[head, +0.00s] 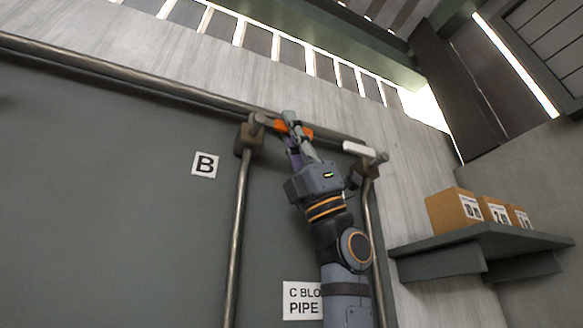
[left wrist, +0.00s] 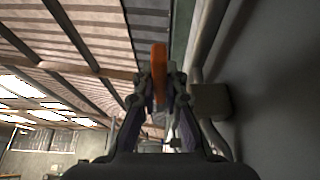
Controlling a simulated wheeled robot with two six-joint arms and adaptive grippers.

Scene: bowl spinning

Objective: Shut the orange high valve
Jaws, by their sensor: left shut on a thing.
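The orange valve handle (head: 281,127) is high on the wall, at the upper pipe beside a brown valve block (head: 248,140). My left gripper (head: 291,122) reaches up to it and its fingers are closed around it. In the left wrist view, the orange handle (left wrist: 159,62) stands between the two fingers (left wrist: 160,92) and sticks out past their tips. The fingers hide part of the handle in the head view. My right gripper is in neither view.
A white lever (head: 358,148) sits on a second valve just right of my arm. Vertical pipes (head: 237,230) run down the wall. A "B" sign (head: 204,165) is at the left. A shelf (head: 480,243) with several cardboard boxes (head: 455,208) juts out at the right.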

